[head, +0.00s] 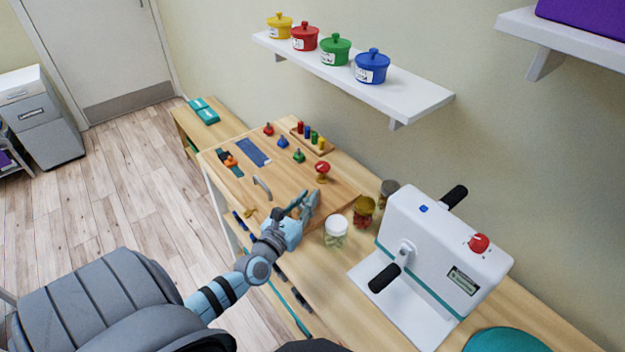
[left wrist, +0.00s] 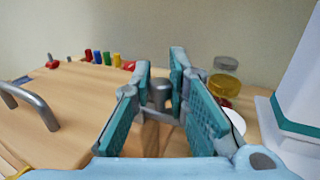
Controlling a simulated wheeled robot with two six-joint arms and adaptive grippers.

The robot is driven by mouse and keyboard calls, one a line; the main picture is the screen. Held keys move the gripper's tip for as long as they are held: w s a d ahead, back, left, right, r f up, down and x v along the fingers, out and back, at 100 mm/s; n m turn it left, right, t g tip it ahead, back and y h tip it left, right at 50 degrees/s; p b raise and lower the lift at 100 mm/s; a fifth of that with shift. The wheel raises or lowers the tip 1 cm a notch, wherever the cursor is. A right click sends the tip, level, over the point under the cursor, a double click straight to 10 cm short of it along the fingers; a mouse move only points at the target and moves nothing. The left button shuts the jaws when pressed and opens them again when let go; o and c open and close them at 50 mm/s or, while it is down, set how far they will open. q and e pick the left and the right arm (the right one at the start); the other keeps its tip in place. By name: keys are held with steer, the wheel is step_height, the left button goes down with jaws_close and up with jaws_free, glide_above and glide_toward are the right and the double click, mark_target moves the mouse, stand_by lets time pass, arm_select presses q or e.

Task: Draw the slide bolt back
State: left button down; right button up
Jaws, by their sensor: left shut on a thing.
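The wooden activity board (head: 225,190) lies on the table. My left gripper (head: 308,203) is over its front right part in the head view. In the left wrist view, a grey metal knob, which looks like the slide bolt's knob (left wrist: 161,93), stands between the textured pads of my left gripper (left wrist: 160,98). The gripper is shut on it. The rest of the bolt is mostly hidden behind the fingers, and how far it is drawn cannot be told. My right gripper is not in view.
A metal pull handle (head: 262,187) and a red knob (head: 322,168) are on the board near the gripper. A jar with a white lid (head: 336,230) stands close on the right, beside a white crank machine (head: 432,250). A wall shelf (head: 400,98) hangs behind.

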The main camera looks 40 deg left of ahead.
arm_select(q)
steer(key=c, duration=1.7)
jaws_free()
steer(key=shift+d+f, duration=0.15)
steer(key=shift+o, duration=0.7)
steer(key=shift+d, duration=0.15)
steer(key=shift+s, duration=0.1)
steer(key=s+d, duration=0.2)
steer(key=s, duration=0.9)
steer(key=shift+s, duration=0.35)
